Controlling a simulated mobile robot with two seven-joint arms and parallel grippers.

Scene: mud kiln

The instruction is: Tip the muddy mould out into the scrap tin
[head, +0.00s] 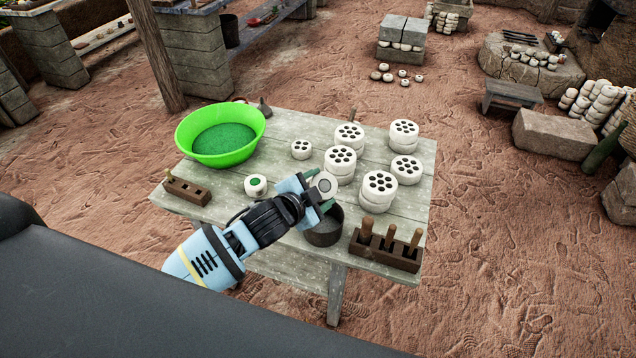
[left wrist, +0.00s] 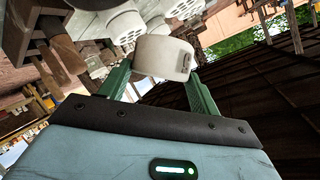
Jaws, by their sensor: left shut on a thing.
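My left gripper (head: 319,187) is shut on a small white round mould (head: 326,183), holding it just above the dark scrap tin (head: 325,232). In the head view the mould shows a round face with a grey centre; I cannot tell if mud is still inside. In the left wrist view the mould (left wrist: 165,57) sits between the green fingers (left wrist: 160,82), and the scene behind appears strongly tilted. The tin stands near the table's front edge and its inside looks grey, partly hidden by the gripper. My right gripper is not in view.
A white mould with a green centre (head: 256,185) stands left of my gripper. A green basin (head: 221,137) is at the back left. White stacks with holes (head: 379,190) stand right. A wooden rack with handled tools (head: 385,250) is right of the tin; another rack (head: 187,190) is left.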

